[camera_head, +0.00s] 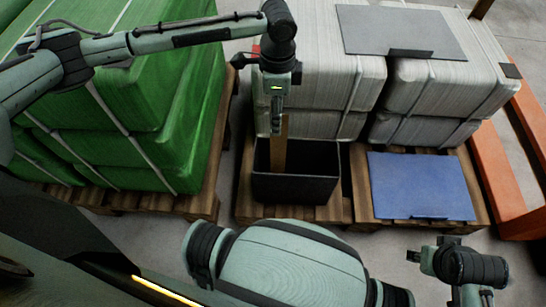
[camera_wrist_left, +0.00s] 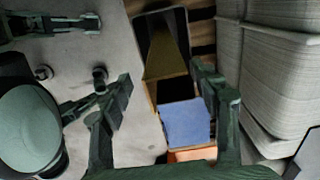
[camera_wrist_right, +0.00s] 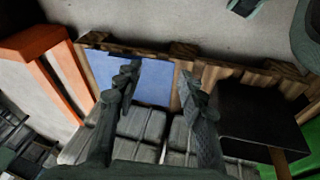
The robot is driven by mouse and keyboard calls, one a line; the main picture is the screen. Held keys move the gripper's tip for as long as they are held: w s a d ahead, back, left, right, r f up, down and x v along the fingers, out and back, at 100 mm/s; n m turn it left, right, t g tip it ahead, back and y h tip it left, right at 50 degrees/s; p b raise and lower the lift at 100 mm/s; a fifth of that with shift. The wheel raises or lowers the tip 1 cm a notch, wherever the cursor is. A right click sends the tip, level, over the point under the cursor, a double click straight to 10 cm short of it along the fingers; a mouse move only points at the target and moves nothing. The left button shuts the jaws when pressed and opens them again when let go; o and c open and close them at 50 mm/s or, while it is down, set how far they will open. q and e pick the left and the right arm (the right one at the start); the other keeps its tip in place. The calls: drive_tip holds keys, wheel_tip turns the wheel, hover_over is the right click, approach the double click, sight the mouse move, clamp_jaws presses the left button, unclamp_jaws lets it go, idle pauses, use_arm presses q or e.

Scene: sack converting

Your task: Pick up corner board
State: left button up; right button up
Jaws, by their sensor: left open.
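The corner board is a long brown strip (camera_head: 279,150) standing upright in a black bin (camera_head: 318,190) on the pallet. My left gripper (camera_head: 277,112) is directly above its top end in the head view. In the left wrist view the corner board (camera_wrist_left: 166,58) lies between the two spread fingers of my left gripper (camera_wrist_left: 160,88), with gaps on both sides. The left gripper is open and holds nothing. My right gripper (camera_head: 430,254) is at the lower right. In the right wrist view the fingers of my right gripper (camera_wrist_right: 160,85) are apart and empty.
A blue sheet (camera_head: 420,185) lies on the pallet right of the bin. Wrapped grey sack stacks (camera_head: 320,80) stand behind, with a grey sheet (camera_head: 400,30) on top. Green sack stacks (camera_head: 130,150) stand at left. Orange beams (camera_head: 500,165) stand at right.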

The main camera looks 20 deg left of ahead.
use_arm(q)
hover_over(278, 144)
drive_tip(key=w+a, duration=0.1)
drive_tip(key=w, duration=0.1)
wheel_tip(278, 144, down, 5)
drive_tip(key=shift+s+a+f, duration=0.1)
drive_tip(key=shift+a+f, duration=0.05)
drive_tip(key=shift+a, duration=0.05)
use_arm(e)
drive_tip(key=shift+v, duration=0.95)
use_arm(q)
drive_tip(key=shift+c, duration=0.2)
use_arm(e)
drive_tip(key=shift+w+d, duration=0.15)
use_arm(q)
clamp_jaws()
